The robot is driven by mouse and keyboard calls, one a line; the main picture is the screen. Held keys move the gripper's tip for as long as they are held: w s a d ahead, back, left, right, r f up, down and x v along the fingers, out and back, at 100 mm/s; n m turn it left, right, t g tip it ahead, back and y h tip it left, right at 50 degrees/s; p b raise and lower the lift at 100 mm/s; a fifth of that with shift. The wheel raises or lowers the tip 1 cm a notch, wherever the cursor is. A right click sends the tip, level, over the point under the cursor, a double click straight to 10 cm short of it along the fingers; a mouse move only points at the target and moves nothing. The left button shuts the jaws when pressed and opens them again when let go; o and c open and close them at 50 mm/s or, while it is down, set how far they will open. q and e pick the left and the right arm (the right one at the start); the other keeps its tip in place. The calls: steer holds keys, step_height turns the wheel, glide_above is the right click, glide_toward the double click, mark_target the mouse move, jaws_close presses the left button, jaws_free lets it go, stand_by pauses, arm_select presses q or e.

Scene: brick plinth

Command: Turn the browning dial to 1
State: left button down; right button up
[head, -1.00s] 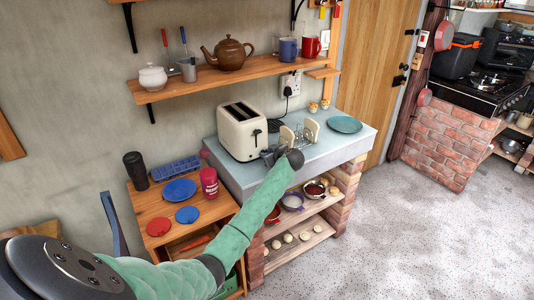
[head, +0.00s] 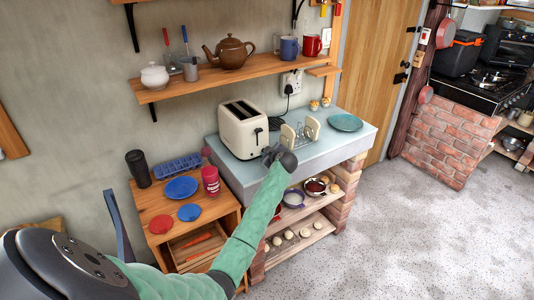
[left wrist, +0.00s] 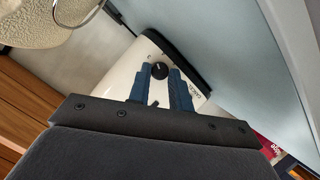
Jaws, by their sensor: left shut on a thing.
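The cream toaster (head: 242,131) stands on the grey-blue worktop of the brick plinth, with two empty-looking slots on top. Its end face fills the middle of the left wrist view (left wrist: 123,78). The black round browning dial (left wrist: 159,70) is on that face, with a light pointer mark; its numbers are too small to read. My left gripper (left wrist: 159,72) has its two blue fingers shut on the dial, one either side. In the head view my left gripper (head: 270,154) is at the toaster's right end, and the dial is hidden. My right gripper is not in view.
A toast rack (head: 299,135) with bread stands close right of the gripper, and a teal plate (head: 345,123) lies beyond it. The wooden shelf (head: 225,78) with a teapot is above. A low cabinet (head: 158,208) with lids and a red cup is left.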

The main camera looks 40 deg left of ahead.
arm_select(q)
steer(key=c, duration=1.3)
jaws_free()
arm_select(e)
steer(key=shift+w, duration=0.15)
arm_select(q)
steer(key=shift+s+d, duration=0.1)
steer(key=shift+d, duration=0.05)
steer(key=b+v, duration=0.2)
steer(key=v, duration=0.3)
steer(key=shift+s+d, duration=0.2)
steer(key=shift+d, duration=0.15)
steer(key=shift+b+v, duration=0.35)
steer(key=shift+v, duration=0.5)
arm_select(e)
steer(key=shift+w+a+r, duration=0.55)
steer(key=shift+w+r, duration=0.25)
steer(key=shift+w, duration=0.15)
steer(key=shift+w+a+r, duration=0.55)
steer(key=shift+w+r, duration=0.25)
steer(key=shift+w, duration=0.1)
arm_select(q)
steer(key=shift+r, duration=0.15)
